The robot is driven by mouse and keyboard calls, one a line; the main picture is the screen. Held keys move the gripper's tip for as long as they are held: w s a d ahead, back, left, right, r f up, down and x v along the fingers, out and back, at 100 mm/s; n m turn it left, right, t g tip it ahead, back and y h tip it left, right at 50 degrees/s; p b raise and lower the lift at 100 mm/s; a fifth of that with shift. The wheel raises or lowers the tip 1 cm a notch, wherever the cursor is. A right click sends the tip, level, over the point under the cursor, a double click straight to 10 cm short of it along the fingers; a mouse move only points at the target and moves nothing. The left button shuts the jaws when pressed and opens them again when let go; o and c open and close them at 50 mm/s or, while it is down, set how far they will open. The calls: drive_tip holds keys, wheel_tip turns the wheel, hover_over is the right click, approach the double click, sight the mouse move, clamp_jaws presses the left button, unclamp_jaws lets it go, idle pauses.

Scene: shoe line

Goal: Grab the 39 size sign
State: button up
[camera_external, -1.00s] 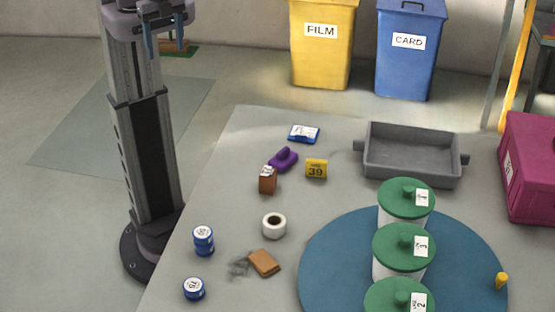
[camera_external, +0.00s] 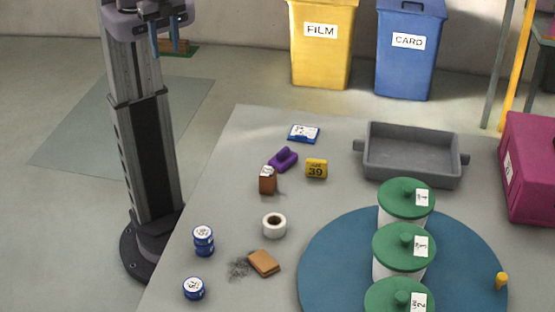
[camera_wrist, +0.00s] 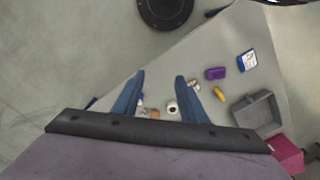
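The yellow 39 size sign (camera_external: 316,169) stands on the grey table, with its number facing the external camera. In the wrist view the yellow sign (camera_wrist: 219,93) shows small, to the right of my fingers. My gripper (camera_external: 165,48) is high up at the top left of the external view, well away from the sign. In the wrist view my gripper's blue fingers (camera_wrist: 159,76) are spread apart with nothing held between them.
Close to the sign are a purple object (camera_external: 283,159), a brown block (camera_external: 267,181) and a blue-white box (camera_external: 304,134). A grey tray (camera_external: 411,181) lies to its right. A white roll (camera_external: 274,225) and green-lidded tubs (camera_external: 404,240) on a blue disc (camera_external: 330,270) are nearer the camera.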

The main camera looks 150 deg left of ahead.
drive_tip(key=w+a+f+n+t+b, duration=0.2)
drive_tip(key=w+a+f+t+b, duration=0.3)
drive_tip(key=w+f+b, duration=0.85)
drive_tip(key=n+t+y+b, duration=0.4)
drive_tip(key=n+y+b, duration=0.15)
drive_tip(key=b, duration=1.15)
hover_over(314, 160)
drive_tip(key=w+d, duration=0.2)
drive_tip(key=d, duration=1)
wheel_tip(314, 160, down, 21)
drive_tip(key=s+a+f+y+b, duration=0.1)
drive_tip(key=a+f+b, duration=0.1)
drive_tip(key=a, duration=0.1)
drive_tip(key=s+a+f+n+y+b, duration=0.1)
drive_tip(key=a+f+y+b, duration=0.1)
drive_tip(key=a+f+b, duration=0.1)
drive_tip(key=s+a+f+y+b, duration=0.1)
drive_tip(key=a+f+b, duration=0.1)
drive_tip(key=a, duration=0.2)
drive_tip(key=shift+f+n+y, duration=0.25)
drive_tip(key=shift+f+n, duration=0.1)
drive_tip(key=shift+s+a+f+b, duration=0.15)
drive_tip(key=shift+s+f+b, duration=0.15)
drive_tip(key=shift+f, duration=0.05)
drive_tip(key=shift+x, duration=3.65)
drive_tip(key=shift+c, duration=0.3)
clamp_jaws()
